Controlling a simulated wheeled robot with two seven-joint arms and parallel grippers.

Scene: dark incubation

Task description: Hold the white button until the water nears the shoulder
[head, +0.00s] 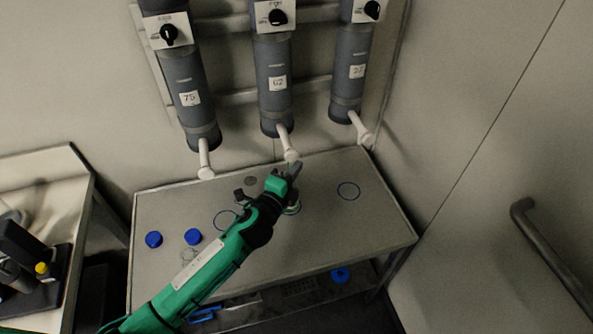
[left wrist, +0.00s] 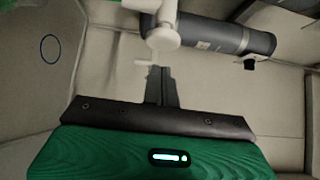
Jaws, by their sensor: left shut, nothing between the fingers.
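Three grey cylinders hang on the wall, each with a white spout at its foot. My left gripper (head: 295,168) is shut and empty, just below the tip of the middle white spout (head: 288,143). In the left wrist view the closed fingers (left wrist: 160,75) point at the white spout end (left wrist: 163,38), with a small white bar between them; I cannot tell whether they touch. I cannot make out which part is the white button. A pale rounded thing (head: 293,209) shows partly behind my gripper on the bench; its shoulder and any water are hidden. My right gripper is out of view.
A side table (head: 45,170) stands left; a door handle (head: 545,245) sticks out right.

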